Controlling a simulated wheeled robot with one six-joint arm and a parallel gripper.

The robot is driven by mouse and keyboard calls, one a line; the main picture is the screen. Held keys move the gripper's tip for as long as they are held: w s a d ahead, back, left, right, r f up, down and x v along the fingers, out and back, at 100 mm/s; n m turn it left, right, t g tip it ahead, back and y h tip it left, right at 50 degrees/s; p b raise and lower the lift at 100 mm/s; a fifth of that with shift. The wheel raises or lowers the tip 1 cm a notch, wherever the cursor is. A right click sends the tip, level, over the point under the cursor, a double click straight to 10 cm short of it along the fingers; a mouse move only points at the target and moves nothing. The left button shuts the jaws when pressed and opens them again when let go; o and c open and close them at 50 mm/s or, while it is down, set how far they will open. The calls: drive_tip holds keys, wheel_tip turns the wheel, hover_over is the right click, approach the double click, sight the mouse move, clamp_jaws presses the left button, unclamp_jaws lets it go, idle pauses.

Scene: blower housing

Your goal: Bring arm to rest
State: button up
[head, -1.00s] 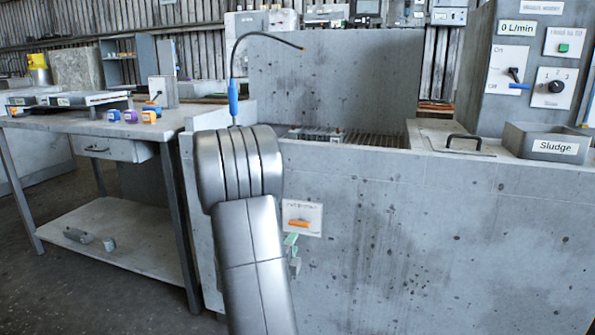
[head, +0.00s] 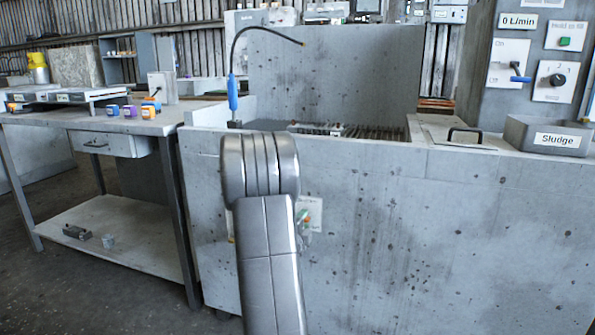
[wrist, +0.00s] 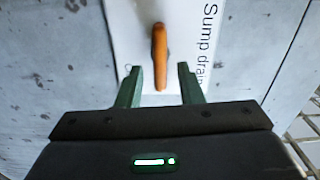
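My gripper (wrist: 159,72) has two green fingers spread apart. In the wrist view, the orange lever (wrist: 160,50) of the Sump drain plate (wrist: 188,20) shows between them, with a gap on each side; I cannot tell how deep it lies between the fingers. The lever runs parallel to the label's text. In the head view, my silver arm (head: 265,230) stands before the concrete tank and partly covers the white plate (head: 315,208). Only a small part of the gripper (head: 303,216) shows there, in front of the plate.
The tank's front wall (head: 420,240) is close ahead of my arm. A blue hose nozzle (head: 233,93) stands on its top edge. A Sludge tray (head: 515,132) and a control box (head: 533,50) are at right. A workbench (head: 60,122) with small coloured blocks stands at left.

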drive_tip(key=shift+a+r+n, duration=0.1)
drive_tip(key=shift+r+n, duration=0.1)
drive_tip(key=shift+n, duration=0.75)
drive_tip(key=shift+r+n, duration=0.15)
drive_tip(key=shift+n, duration=0.8)
